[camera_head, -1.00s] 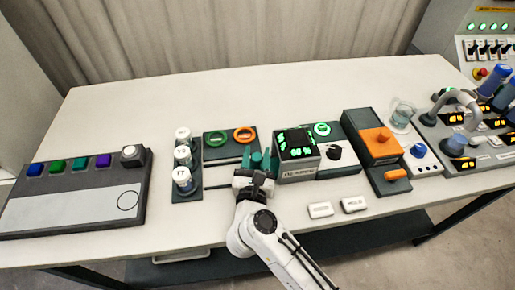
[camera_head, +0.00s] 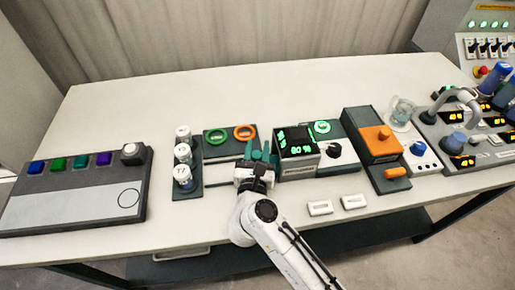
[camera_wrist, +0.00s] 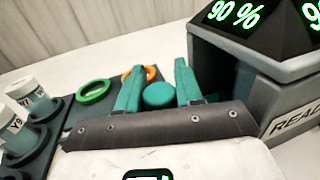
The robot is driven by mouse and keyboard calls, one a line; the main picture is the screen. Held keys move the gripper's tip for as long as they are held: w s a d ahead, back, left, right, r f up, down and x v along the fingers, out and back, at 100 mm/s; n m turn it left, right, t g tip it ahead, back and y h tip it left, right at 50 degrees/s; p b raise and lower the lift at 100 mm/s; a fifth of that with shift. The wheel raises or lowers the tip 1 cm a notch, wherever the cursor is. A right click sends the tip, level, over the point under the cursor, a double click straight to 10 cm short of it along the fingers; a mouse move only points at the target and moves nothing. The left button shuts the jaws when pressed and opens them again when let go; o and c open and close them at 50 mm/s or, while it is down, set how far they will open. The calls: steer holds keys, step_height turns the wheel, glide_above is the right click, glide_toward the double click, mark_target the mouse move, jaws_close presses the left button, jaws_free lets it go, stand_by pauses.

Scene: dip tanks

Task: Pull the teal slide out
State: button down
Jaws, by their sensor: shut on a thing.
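The teal slide shows in the wrist view as a round teal knob (camera_wrist: 159,95) between my two teal fingers. My gripper (camera_wrist: 158,84) is shut on it, with one finger on each side. In the head view my gripper (camera_head: 257,150) points away from me, just left of the box with the green display (camera_head: 297,142). There the fingers and wrist largely hide the slide, and its track cannot be made out. The display reads 90 % in the wrist view.
To the left stand a rack of white-capped vials (camera_head: 183,154) and a dark plate with a green ring (camera_head: 216,136) and an orange ring (camera_head: 245,132). The display box is close on the right. Two white labels (camera_head: 320,208) lie in front. The table behind is clear.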

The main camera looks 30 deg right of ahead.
steer(key=w+a+b, duration=0.1)
steer(key=a, duration=0.2)
steer(key=w+a+b, duration=0.1)
steer(key=a, duration=0.2)
steer(key=w+a+b, duration=0.1)
steer(key=a, duration=0.2)
steer(key=shift+f, duration=0.15)
steer(key=shift+w+a, duration=0.1)
steer(key=shift+a, duration=0.35)
steer(key=c, duration=1.1)
jaws_free()
steer(key=shift+a, duration=0.1)
steer(key=b+v, duration=0.1)
steer(key=v, duration=0.9)
steer(key=shift+s+a+b, duration=0.1)
steer(key=shift+s+b, duration=0.2)
steer(key=shift+b, duration=0.05)
